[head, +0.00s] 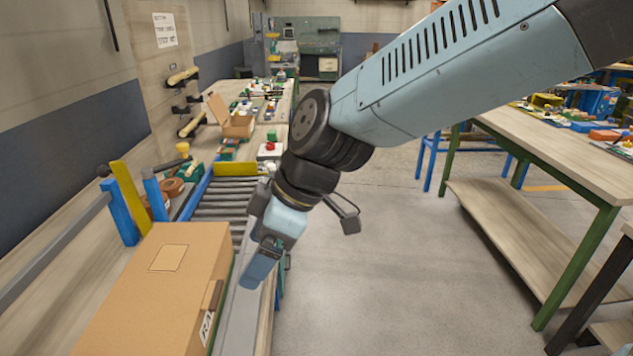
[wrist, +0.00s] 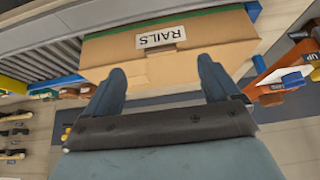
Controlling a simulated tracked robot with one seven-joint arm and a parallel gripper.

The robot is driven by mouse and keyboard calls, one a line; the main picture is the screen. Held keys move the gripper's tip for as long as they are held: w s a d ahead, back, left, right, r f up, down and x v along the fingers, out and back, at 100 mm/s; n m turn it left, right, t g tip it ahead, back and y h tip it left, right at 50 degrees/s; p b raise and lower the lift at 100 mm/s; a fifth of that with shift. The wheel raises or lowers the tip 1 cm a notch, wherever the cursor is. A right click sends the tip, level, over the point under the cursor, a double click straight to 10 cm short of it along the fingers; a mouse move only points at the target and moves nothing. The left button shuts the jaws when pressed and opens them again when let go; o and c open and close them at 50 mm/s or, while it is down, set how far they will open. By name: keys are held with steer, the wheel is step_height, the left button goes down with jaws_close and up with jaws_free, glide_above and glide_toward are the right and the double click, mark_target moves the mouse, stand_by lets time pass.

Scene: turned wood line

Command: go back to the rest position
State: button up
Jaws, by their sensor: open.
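My gripper (head: 266,268) hangs at the end of my arm beside the right edge of the bench, near a large closed cardboard box (head: 140,305). In the wrist view my gripper (wrist: 162,88) is open, its two fingers apart with nothing held between them. The box (wrist: 195,65) lies beyond the fingertips and carries a label reading RAILS (wrist: 160,38). I cannot tell whether the fingertips touch the box; the gap between them looks empty.
A roller conveyor (head: 222,200) runs behind the box, with blue and yellow posts (head: 128,195) at its left. An open small carton (head: 237,124) stands farther back. A workbench (head: 560,160) stands at right. The grey floor (head: 400,250) between the benches is clear.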

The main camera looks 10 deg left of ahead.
steer(key=w+d+r+m+t+h, duration=0.1)
steer(key=w+d+r+m+t, duration=0.1)
steer(key=w+d+m, duration=0.5)
steer(key=w+d+r+m+t, duration=0.2)
steer(key=d+r, duration=0.1)
steer(key=d, duration=0.8)
steer(key=s+d+r+m+t+h, duration=0.1)
steer(key=d+m, duration=0.4)
steer(key=d, duration=0.5)
steer(key=s+d+r+m+t+h, duration=0.1)
steer(key=d+m+t+h, duration=0.1)
steer(key=d+m, duration=0.4)
steer(key=d+h, duration=0.1)
steer(key=d, duration=0.4)
steer(key=shift+s+d+r+m+h, duration=0.2)
steer(key=shift+s+m+h, duration=0.1)
steer(key=shift+h, duration=0.1)
